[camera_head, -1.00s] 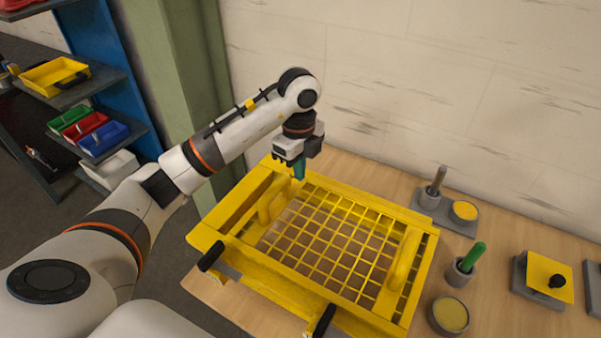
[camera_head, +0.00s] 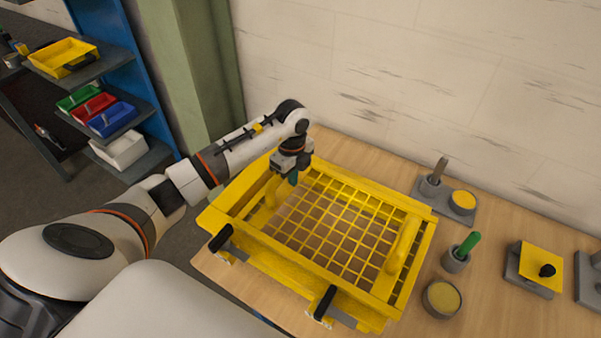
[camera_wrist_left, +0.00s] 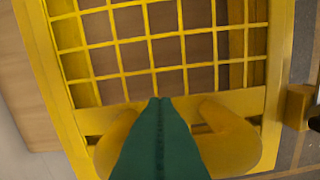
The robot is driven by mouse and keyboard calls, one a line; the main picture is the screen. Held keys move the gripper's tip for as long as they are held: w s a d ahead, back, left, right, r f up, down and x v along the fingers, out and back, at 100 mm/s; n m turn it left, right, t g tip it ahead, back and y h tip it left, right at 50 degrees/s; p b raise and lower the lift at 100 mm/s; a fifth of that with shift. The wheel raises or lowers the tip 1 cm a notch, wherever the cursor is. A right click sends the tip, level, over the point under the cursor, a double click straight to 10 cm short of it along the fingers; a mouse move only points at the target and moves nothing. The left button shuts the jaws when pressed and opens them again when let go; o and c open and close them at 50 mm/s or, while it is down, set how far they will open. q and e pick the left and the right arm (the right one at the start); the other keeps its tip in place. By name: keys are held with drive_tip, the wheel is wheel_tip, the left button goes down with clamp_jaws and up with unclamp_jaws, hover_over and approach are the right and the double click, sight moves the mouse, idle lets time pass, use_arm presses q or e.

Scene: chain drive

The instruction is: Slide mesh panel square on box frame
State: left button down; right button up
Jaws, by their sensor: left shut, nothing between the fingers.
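The yellow mesh panel (camera_head: 402,246) lies on top of the yellow box frame (camera_head: 290,268), with a raised handle at its left and right ends. I cannot tell whether it is exactly square on the frame. My left gripper (camera_head: 293,179), with green fingers, is beside the panel's left handle (camera_head: 268,200), on its mesh side. In the left wrist view the fingers (camera_wrist_left: 160,100) are shut and empty, in front of the handle (camera_wrist_left: 232,140), whose middle they hide. I cannot tell whether they touch it. My right gripper is not in view.
Two black-handled clamps (camera_head: 325,302) sit at the frame's front edge. To the right on the wooden table (camera_head: 480,300) are a green-handled tool in a cup (camera_head: 460,252), a round yellow-topped pot (camera_head: 441,298) and a yellow plate (camera_head: 540,268). A wall stands behind; shelves are left.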

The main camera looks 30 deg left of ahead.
use_arm(q)
drive_tip(key=shift+a, duration=0.1)
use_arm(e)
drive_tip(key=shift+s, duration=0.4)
use_arm(q)
drive_tip(key=shift+a, duration=0.1)
